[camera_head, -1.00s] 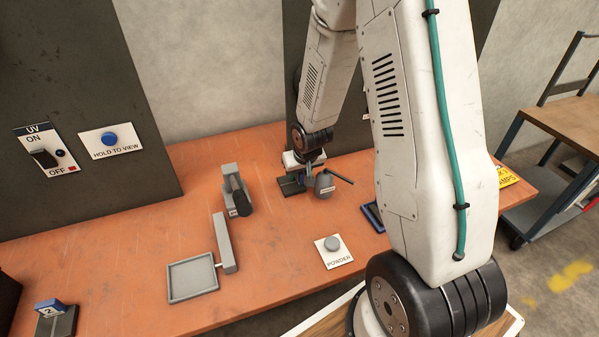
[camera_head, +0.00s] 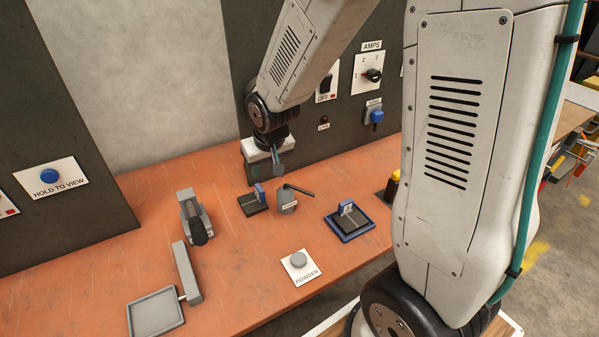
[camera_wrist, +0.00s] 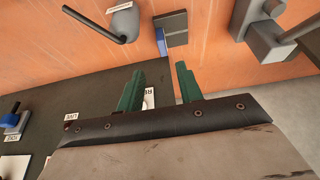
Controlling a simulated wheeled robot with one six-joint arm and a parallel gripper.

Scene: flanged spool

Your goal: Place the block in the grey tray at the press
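A dark block with an upright blue tag (camera_head: 253,200) stands on the orange bench, left of a small grey pot. It also shows at the top of the wrist view (camera_wrist: 173,28). A second dark block with a pale tag (camera_head: 352,218) sits in a blue tray (camera_head: 351,236). The grey tray (camera_head: 156,314), shallow and empty, lies at the bench's front left beside a grey bar. My gripper (camera_head: 274,163) is behind the first block, near the back panel. In the wrist view its green fingers (camera_wrist: 157,80) are apart with nothing between them.
A grey fixture with a black handle (camera_head: 196,217) stands left of the first block. The grey pot (camera_head: 287,202) has a dark side handle. A POWDER button (camera_head: 299,261) is in front. Dark panels with switches rise behind. Bench between fixture and POWDER button is clear.

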